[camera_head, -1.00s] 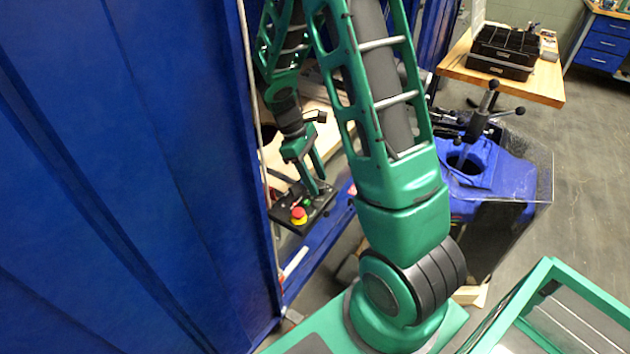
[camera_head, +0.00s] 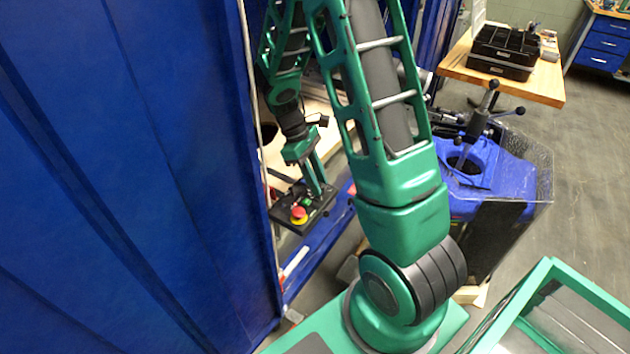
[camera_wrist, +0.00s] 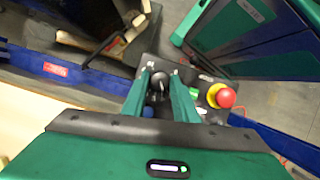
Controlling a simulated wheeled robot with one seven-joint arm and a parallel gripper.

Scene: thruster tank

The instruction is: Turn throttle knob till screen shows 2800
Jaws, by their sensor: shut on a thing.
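The black throttle knob (camera_wrist: 157,87) sits on a dark control panel (camera_head: 290,222) and shows between my fingers in the wrist view. My gripper (camera_head: 319,190) reaches down to the panel, its green fingers shut on the knob. It also shows in the wrist view (camera_wrist: 163,73), with one finger on each side of the knob. In the head view the knob is hidden by the fingers. No screen reading can be made out in either view.
A red emergency-stop button (camera_head: 299,214) on a yellow base stands close beside my fingers; it is large in the wrist view (camera_wrist: 221,95). A blue wall (camera_head: 130,180) fills the left side of the head view.

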